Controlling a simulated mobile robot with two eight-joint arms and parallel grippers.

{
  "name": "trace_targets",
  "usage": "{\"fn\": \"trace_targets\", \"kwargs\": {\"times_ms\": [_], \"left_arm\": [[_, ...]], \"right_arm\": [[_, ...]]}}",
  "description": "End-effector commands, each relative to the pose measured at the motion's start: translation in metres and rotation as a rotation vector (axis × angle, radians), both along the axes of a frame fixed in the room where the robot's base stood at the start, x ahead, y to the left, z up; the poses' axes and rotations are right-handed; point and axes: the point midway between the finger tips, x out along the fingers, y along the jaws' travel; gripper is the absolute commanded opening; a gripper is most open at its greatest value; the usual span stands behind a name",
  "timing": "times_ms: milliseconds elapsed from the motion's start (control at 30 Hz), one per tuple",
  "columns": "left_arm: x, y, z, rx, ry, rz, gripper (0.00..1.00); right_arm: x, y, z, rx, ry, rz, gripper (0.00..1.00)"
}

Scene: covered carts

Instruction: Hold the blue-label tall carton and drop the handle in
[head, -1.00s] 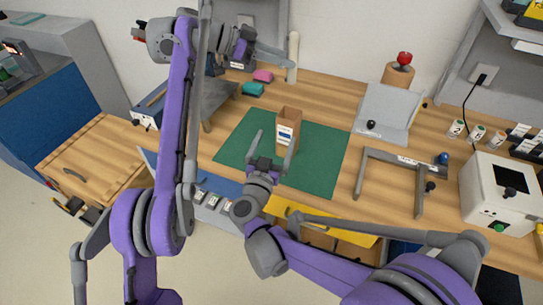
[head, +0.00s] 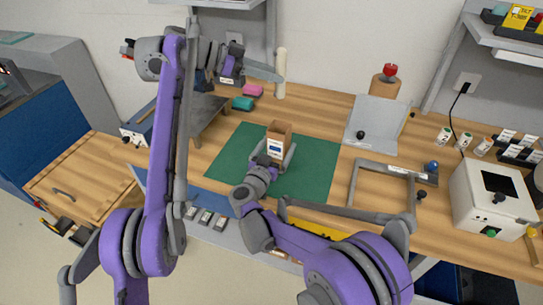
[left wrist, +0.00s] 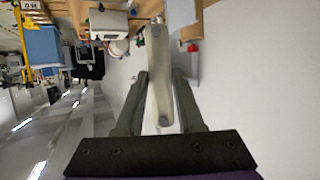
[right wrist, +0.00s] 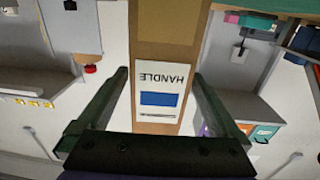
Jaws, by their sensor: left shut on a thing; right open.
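The tall brown carton (head: 278,133) stands upright on the green mat (head: 315,165). Its white label with a blue block and the word HANDLE faces the right wrist view, where the carton (right wrist: 165,28) fills the middle. My right gripper (head: 275,155) is open, with one finger on each side of the carton; gaps show beside it in the right wrist view. My left gripper (head: 264,70) is shut on a cream rod-shaped handle (head: 281,75), held up behind and above the carton. The handle (left wrist: 158,65) also shows between the fingers in the left wrist view. The carton's inside is hidden.
A grey metal frame (head: 395,169) and an angled grey plate (head: 378,125) lie right of the mat. A white box (head: 490,205) stands farther right. A grey stand (head: 208,112) and teal (head: 243,103) and pink blocks are at the back left.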

Motion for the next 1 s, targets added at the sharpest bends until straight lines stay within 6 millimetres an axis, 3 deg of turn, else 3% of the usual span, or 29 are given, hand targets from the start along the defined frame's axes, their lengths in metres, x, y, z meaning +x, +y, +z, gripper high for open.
{"fn": "trace_targets", "kwargs": {"times_ms": [167, 467, 900, 1000], "left_arm": [[0.0000, 0.0000, 0.0001, 0.000, 0.000, 0.000, 0.00], [-0.0001, 0.0000, 0.0002, 0.000, 0.000, 0.000, 0.00], [0.0000, 0.0000, 0.0001, 0.000, 0.000, 0.000, 0.00], [0.0001, 0.0000, -0.0007, 0.000, 0.000, 0.000, 0.00]], "right_arm": [[0.0110, -0.0045, -0.0001, 0.000, 0.000, 0.000, 1.00], [0.0122, -0.0048, 0.0001, 0.000, 0.000, 0.000, 0.98], [0.0119, -0.0047, 0.0001, 0.000, 0.000, 0.000, 0.20], [0.0118, -0.0047, 0.0001, 0.000, 0.000, 0.000, 0.20]]}}
